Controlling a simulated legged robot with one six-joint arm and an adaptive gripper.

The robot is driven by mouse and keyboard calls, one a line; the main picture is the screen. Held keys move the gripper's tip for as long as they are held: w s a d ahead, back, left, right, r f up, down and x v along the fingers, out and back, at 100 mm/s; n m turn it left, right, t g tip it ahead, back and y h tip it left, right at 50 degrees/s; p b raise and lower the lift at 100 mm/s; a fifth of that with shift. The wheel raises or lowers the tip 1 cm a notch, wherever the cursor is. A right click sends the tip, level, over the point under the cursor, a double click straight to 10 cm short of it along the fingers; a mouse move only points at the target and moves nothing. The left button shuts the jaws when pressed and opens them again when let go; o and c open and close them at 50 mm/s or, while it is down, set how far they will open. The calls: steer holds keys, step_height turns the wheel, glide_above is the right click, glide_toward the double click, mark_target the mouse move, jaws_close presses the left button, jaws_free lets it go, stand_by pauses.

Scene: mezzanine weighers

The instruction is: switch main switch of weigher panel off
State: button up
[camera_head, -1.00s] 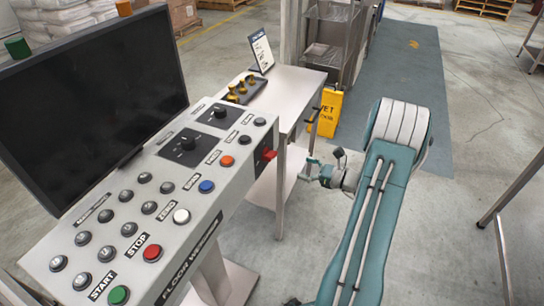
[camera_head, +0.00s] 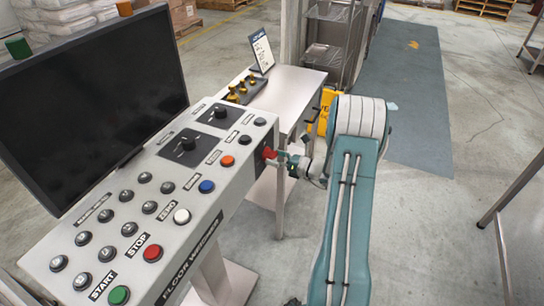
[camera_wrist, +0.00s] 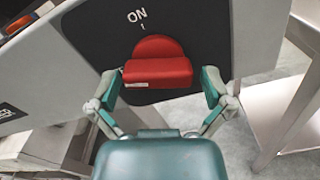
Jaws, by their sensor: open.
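The weigher panel (camera_head: 160,205) is a grey sloped console with a black screen. Its main switch (camera_wrist: 157,66) is a red rotary handle on a black plate on the panel's right end face. An ON label with a tick stands above the handle in the wrist view, and the handle's bar lies across the picture. The switch also shows in the head view (camera_head: 268,154), partly hidden by my gripper. My gripper (camera_wrist: 160,84) is open, with one finger on each side of the red bar. I cannot tell whether the fingers touch it.
A metal side table (camera_head: 300,88) with a yellow-knobbed block (camera_head: 245,88) and a sign (camera_head: 261,50) stands behind the panel. A yellow wet-floor sign (camera_head: 327,108) is behind my arm. A metal table frame (camera_head: 510,190) stands at the right. Floor between is clear.

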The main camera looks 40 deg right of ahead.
steer(key=shift+w+a, duration=0.15)
steer(key=shift+w, duration=0.15)
steer(key=c, duration=0.9)
steer(key=shift+n, duration=1.9)
